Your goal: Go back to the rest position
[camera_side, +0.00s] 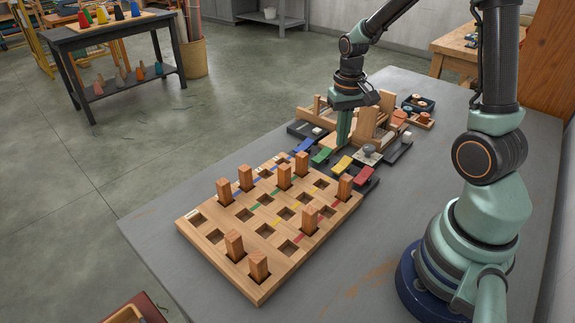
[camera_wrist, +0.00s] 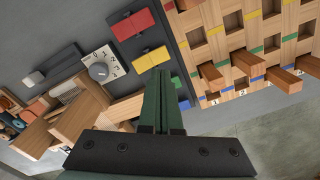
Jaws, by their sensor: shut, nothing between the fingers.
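My gripper (camera_side: 343,130) points straight down in the side view, its green fingers together and empty. It is over the row of coloured keys, between the pegboard and the wooden parts behind. In the wrist view the closed fingers (camera_wrist: 163,100) reach up from the bottom, beside the yellow key (camera_wrist: 151,59) and the red key (camera_wrist: 132,25). The green key (camera_side: 320,156) and blue key (camera_side: 303,146) show at the left of the row in the side view. I cannot tell whether the fingertips touch anything.
A wooden pegboard (camera_side: 213,236) with several upright pegs and empty square holes fills the table's front. A dial (camera_wrist: 100,71) sits behind the keys. Wooden blocks (camera_side: 366,122) and a dark tray (camera_side: 419,105) stand farther back. The grey table (camera_side: 400,215) is bare to the right.

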